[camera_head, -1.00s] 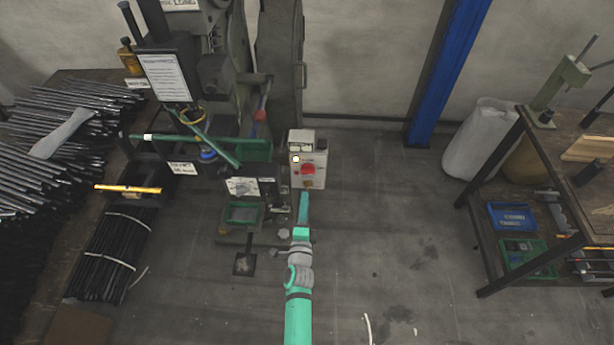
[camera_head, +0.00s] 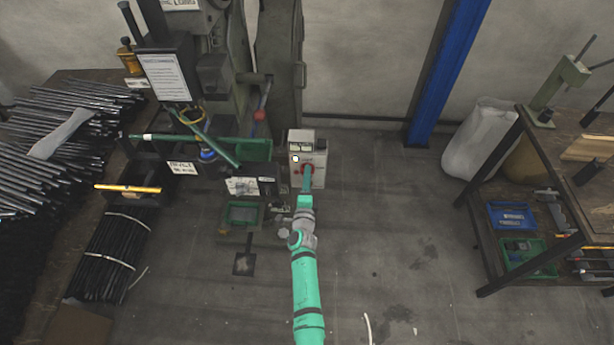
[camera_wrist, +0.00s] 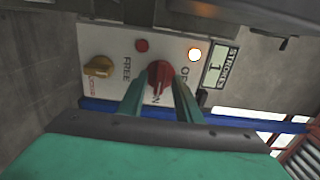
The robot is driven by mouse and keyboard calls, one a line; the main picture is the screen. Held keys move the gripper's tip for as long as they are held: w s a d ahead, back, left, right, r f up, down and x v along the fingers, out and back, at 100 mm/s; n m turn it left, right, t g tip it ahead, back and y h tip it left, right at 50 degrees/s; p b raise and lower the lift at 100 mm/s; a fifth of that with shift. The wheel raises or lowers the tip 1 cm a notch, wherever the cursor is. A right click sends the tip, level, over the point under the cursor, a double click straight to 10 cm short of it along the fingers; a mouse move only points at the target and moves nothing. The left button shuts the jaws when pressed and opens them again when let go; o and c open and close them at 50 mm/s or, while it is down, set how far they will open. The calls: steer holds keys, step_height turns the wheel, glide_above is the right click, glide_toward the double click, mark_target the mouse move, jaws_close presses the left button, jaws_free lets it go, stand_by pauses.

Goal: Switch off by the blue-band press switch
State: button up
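The switch box (camera_head: 296,178) is a pale box beside the press, with a red knob (camera_head: 304,168) on its front. In the wrist view the red knob (camera_wrist: 160,78) sits on the white panel (camera_wrist: 110,45), near a lit white lamp (camera_wrist: 194,54), a dull red lamp (camera_wrist: 141,45) and a yellow knob (camera_wrist: 98,66). The fingers of my gripper (camera_wrist: 160,88) stand apart on either side of the red knob. I cannot tell whether they touch it. In the head view my gripper (camera_head: 306,180) is at the box front and partly covers the knob.
A blue strip (camera_wrist: 240,121) runs past the panel's lower edge in the wrist view. The press (camera_head: 215,75) stands left of the box, with black rods (camera_head: 60,130) further left. A workbench (camera_head: 520,150) stands at right. The floor between is mostly clear.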

steer(key=shift+w, duration=0.35)
steer(key=shift+c, duration=0.3)
jaws_close()
steer(key=shift+a, duration=0.1)
steer(key=shift+s+f+n, duration=0.1)
steer(key=shift+f+n, duration=0.05)
steer(key=shift+n, duration=8.85)
